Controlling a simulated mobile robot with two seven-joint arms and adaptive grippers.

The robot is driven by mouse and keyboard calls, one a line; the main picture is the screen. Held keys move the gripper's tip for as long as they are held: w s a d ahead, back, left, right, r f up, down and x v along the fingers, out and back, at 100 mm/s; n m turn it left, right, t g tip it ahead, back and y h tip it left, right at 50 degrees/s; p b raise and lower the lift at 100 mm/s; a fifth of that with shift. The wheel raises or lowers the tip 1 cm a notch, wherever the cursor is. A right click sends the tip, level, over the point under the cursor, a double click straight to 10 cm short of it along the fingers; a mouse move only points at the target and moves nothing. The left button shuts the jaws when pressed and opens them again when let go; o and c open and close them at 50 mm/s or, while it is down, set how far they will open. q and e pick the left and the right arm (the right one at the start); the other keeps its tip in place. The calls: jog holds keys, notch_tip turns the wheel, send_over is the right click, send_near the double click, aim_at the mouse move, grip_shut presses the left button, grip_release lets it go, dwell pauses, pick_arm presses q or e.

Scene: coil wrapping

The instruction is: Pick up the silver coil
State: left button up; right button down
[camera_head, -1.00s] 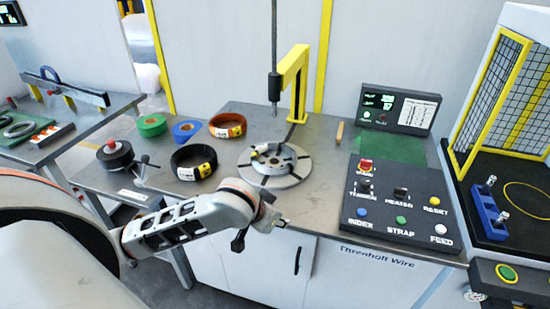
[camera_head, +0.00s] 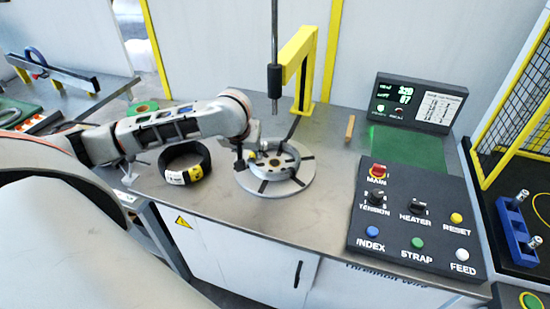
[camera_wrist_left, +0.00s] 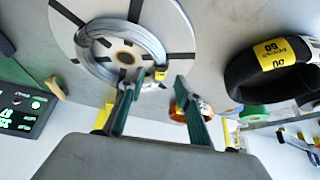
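The silver coil (camera_head: 282,162) lies flat on the round grey turntable (camera_head: 297,182) with dark radial slots. Its wire ring also shows in the left wrist view (camera_wrist_left: 150,42), with a yellow tag on its near side. My left gripper (camera_head: 243,160) is at the coil's left side in the head view. In the left wrist view its two fingers (camera_wrist_left: 157,82) are apart, with the tagged part of the coil near the gap between their tips. Whether the fingers touch the coil cannot be told. My right gripper is not in view.
A black coil (camera_head: 170,165) lies left of the turntable, below my left arm. A yellow post (camera_head: 300,62) and a hanging dark rod (camera_head: 274,80) stand over the turntable's back. A control panel (camera_head: 415,225) is at right. The orange coil (camera_wrist_left: 190,104) shows in the wrist view.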

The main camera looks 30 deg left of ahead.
aim_at(252, 155)
pick_arm(q)
jog(key=x, duration=0.5)
jog(key=shift+w+a, duration=0.3)
jog(key=shift+w, duration=0.1)
grip_shut()
